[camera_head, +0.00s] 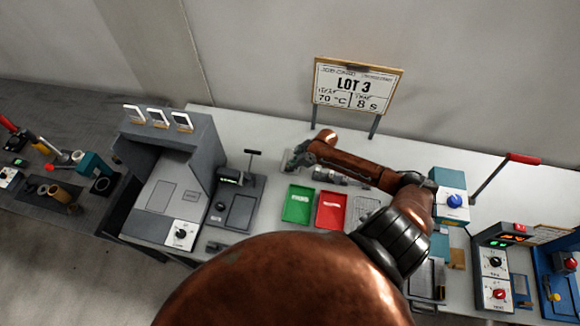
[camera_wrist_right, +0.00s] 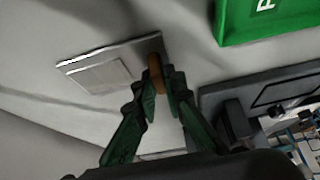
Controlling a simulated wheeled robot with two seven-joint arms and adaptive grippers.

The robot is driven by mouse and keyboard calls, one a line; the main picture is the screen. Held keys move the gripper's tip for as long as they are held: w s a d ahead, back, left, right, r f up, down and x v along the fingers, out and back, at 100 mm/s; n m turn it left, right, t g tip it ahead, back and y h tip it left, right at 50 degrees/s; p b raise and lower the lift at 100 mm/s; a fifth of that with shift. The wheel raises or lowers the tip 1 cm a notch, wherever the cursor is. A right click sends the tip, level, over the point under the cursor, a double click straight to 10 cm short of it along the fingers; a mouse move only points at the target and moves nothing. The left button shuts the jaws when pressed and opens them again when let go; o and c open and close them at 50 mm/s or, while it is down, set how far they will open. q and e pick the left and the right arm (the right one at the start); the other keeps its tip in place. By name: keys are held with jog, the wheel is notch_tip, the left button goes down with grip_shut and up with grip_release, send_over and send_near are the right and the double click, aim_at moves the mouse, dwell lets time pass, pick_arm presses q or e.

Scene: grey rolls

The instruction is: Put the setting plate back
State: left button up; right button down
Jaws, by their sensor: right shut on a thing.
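A thin grey plate (camera_wrist_right: 90,70) with a raised lighter rectangle shows in the right wrist view, tilted in that picture. A small orange-brown grip (camera_wrist_right: 155,72) is at its right end. My right gripper (camera_wrist_right: 161,85) has its green fingers closed on this grip. I cannot tell whether the plate touches the white table top or hangs just above it. In the head view my right gripper (camera_head: 298,157) is behind the green and red trays, small and partly hidden by its own wrist. My left gripper is not in view.
A green tray (camera_head: 297,204) and a red tray (camera_head: 331,211) lie in front of the right gripper. A grey press-like device (camera_head: 238,200) stands left of them. The LOT 3 sign (camera_head: 356,85) stands behind. A blue-knobbed box (camera_head: 451,183) is at right.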

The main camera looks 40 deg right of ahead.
jog(key=c, duration=2)
grip_release()
jog(key=v, duration=1.2)
